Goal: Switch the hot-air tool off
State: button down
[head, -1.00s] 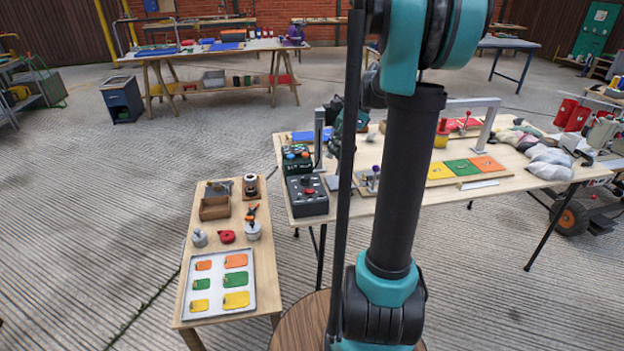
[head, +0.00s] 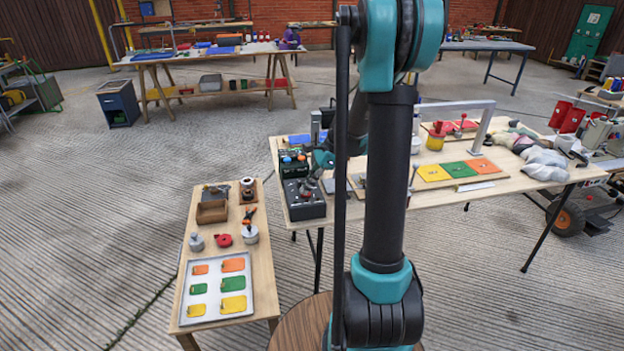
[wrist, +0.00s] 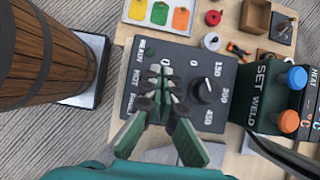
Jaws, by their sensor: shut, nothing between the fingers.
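A dark grey control box (head: 293,205) stands at the left end of the long workbench. In the wrist view its panel (wrist: 195,62) shows a black knob (wrist: 203,91) with numbers around it, the words READY and HOT, and "0" marks. My gripper (wrist: 163,70) is shut and empty, with its fingertips over the panel to the left of the knob. In the head view my gripper (head: 312,184) is at the top of this box. The panel part under the fingertips is hidden. I cannot tell whether the fingertips touch it.
A second box marked SET WELD (wrist: 262,92), with a blue and an orange knob, stands close beside the panel. A wooden barrel-like thing (wrist: 45,55) is at the left of the wrist view. A low table (head: 180,295) with a tray of coloured plates (head: 253,313) is nearby.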

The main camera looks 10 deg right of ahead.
jog(key=shift+a+f, duration=0.1)
jog(key=shift+f, duration=0.05)
jog(key=shift+a+f+h, duration=0.3)
jog(key=shift+a+h, duration=0.05)
jog(key=shift+h, duration=0.05)
jog(key=shift+d, duration=0.1)
jog(key=shift+d, duration=0.75)
jog(key=d+v, duration=0.1)
jog(key=v, duration=1.3)
jog(key=shift+f, duration=0.25)
